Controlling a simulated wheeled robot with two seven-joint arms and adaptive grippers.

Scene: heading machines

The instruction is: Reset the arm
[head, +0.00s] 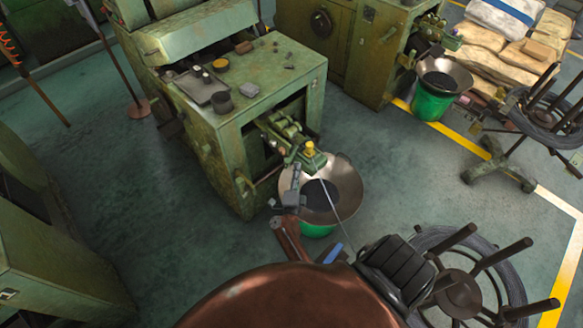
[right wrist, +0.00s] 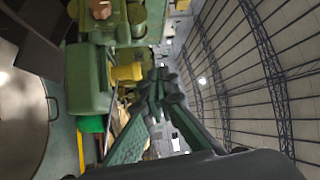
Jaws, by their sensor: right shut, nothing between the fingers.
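My right gripper (head: 296,172) is in front of the machine's side, beside the left rim of a metal bowl (head: 345,178). Its fingers look closed and empty. In the right wrist view the fingertips (right wrist: 160,78) of my right gripper meet, with nothing between them. The reddish-brown link of my right arm reaches up to it from below. My left gripper is not in view.
A worn green heading machine (head: 225,140) stands close ahead, with small parts on top. The bowl sits on a green bucket (head: 318,230). A wire-coil stand (head: 455,290) is at lower right. Open floor (head: 150,210) lies left. Sacks (head: 490,60) lie upper right.

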